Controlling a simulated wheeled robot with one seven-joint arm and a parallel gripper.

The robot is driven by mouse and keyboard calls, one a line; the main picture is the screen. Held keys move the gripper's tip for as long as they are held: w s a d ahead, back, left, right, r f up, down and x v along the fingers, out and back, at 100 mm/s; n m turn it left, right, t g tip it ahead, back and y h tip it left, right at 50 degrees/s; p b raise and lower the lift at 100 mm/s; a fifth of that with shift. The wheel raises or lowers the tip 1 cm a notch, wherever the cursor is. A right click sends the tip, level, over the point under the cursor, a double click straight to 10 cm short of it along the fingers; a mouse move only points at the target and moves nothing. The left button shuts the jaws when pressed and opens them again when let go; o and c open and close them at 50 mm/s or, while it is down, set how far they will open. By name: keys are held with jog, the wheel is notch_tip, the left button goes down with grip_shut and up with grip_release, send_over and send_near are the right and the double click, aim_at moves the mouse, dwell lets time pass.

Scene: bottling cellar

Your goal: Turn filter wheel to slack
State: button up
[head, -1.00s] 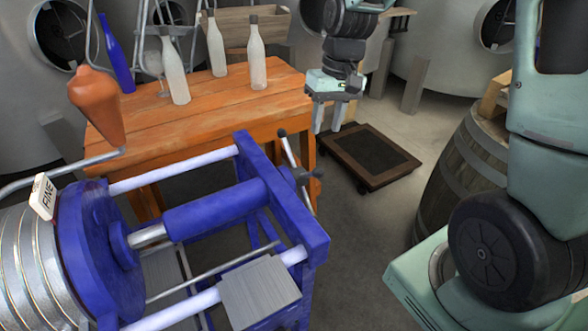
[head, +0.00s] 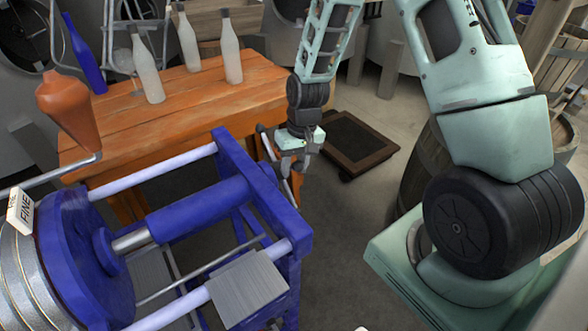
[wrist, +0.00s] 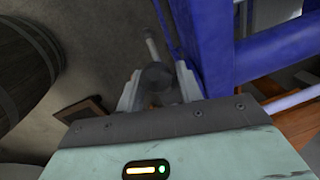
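The filter press (head: 205,210) has a blue end frame and a long blue screw. Its wheel (head: 266,143) is at the frame's far end, with a bar and dark knob showing in the head view; the rest is mostly hidden by the frame and my gripper. In the wrist view the wheel's dark hub (wrist: 156,76) and a metal bar with a pale end lie between my fingers. My gripper (head: 294,164) is open, with its fingers apart on either side of the hub. I cannot tell whether they touch it.
The orange wooden table (head: 190,105) behind the press holds several bottles. A low dark platform (head: 352,142) lies on the floor beyond my gripper. A barrel (head: 413,180) stands to the right. The floor between platform and press is clear.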

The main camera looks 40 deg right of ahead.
jog(key=shift+a+f, duration=0.15)
jog(key=shift+f, duration=1.05)
